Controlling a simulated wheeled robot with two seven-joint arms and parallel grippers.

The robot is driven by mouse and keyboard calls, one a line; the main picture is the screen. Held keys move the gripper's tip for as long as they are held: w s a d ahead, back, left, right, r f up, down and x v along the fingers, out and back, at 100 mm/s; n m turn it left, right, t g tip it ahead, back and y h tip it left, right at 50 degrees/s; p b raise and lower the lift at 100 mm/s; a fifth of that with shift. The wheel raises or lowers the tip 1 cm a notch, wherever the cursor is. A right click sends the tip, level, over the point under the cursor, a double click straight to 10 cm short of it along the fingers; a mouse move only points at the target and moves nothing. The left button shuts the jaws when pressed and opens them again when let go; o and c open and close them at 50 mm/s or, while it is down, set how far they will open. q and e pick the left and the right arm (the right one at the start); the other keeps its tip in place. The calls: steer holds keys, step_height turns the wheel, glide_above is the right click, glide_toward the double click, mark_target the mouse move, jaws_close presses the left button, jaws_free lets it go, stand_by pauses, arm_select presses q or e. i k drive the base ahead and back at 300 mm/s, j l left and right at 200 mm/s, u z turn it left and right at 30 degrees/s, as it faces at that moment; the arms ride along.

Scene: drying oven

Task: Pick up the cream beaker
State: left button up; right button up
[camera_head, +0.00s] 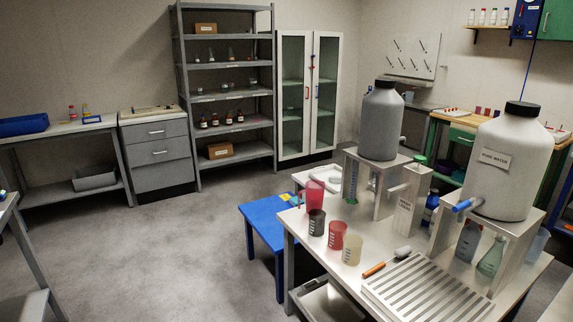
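The cream beaker (352,250) stands upright near the front left edge of the white-topped table (336,272). A red beaker (337,235) stands to its left and slightly behind, and a dark grey beaker (317,222) stands farther left. These three form a slanting row. Neither of my grippers is in view.
An orange-handled tool (375,269) lies right of the cream beaker, beside a slatted metal rack (415,290). Behind are a red jug (314,197), a grey tank (381,122) and a white water tank (507,165) on stands. A blue table (262,228) adjoins; the floor at left is clear.

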mark_target(352, 251)
steer(key=i, duration=1.85)
steer(key=l+z, duration=0.1)
steer(key=z, duration=0.85)
steer(key=l+z, duration=0.15)
steer(key=z, duration=0.8)
steer(key=k+u, duration=0.2)
steer(key=u, duration=0.7)
steer(key=j, duration=0.05)
